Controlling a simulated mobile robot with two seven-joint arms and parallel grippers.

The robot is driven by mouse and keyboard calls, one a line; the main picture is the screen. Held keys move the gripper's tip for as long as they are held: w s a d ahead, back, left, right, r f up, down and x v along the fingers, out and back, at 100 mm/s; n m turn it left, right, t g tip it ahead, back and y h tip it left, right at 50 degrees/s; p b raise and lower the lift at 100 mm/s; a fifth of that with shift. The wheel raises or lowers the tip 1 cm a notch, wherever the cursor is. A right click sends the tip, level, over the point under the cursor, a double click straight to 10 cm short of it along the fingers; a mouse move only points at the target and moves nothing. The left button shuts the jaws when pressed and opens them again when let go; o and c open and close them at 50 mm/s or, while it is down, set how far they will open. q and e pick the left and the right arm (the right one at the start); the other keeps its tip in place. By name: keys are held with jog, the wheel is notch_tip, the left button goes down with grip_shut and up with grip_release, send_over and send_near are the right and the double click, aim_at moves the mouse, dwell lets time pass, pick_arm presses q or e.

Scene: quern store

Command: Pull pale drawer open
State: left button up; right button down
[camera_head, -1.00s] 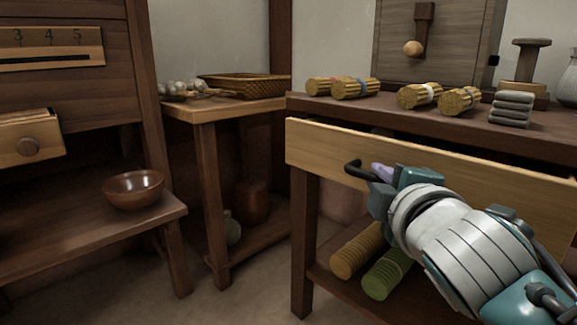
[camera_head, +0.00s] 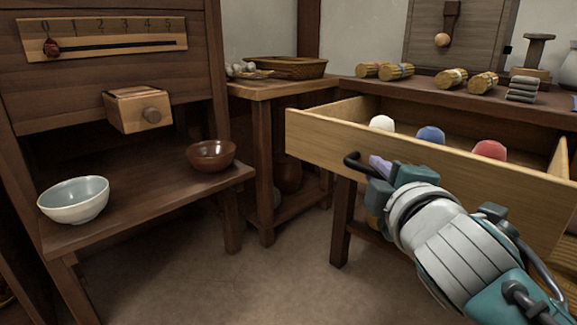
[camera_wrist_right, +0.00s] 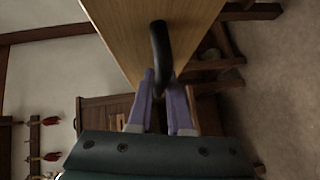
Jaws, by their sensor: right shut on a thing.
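The pale drawer (camera_head: 330,137) stands well out of the dark table on the right in the head view. Inside it are a white ball (camera_head: 382,123), a blue ball (camera_head: 431,134) and a red ball (camera_head: 489,150). My right gripper (camera_head: 368,166) is at the drawer front, shut on its dark curved handle (camera_head: 352,160). In the right wrist view the handle (camera_wrist_right: 160,50) runs between the two lilac fingers (camera_wrist_right: 160,95), with the pale drawer front (camera_wrist_right: 190,30) beyond. My right wrist hides part of the drawer front. My left gripper is not in view.
Several straw bundles (camera_head: 451,78) and a grey stack (camera_head: 523,89) lie on the dark tabletop (camera_head: 400,92). On the left, a pale bowl (camera_head: 74,199) and a brown bowl (camera_head: 211,155) stand on a low bench (camera_head: 150,200). The floor (camera_head: 290,270) between is clear.

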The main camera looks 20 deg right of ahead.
jog(key=shift+f, duration=0.1)
jog(key=c, duration=0.8)
grip_release()
jog(key=shift+c, duration=0.2)
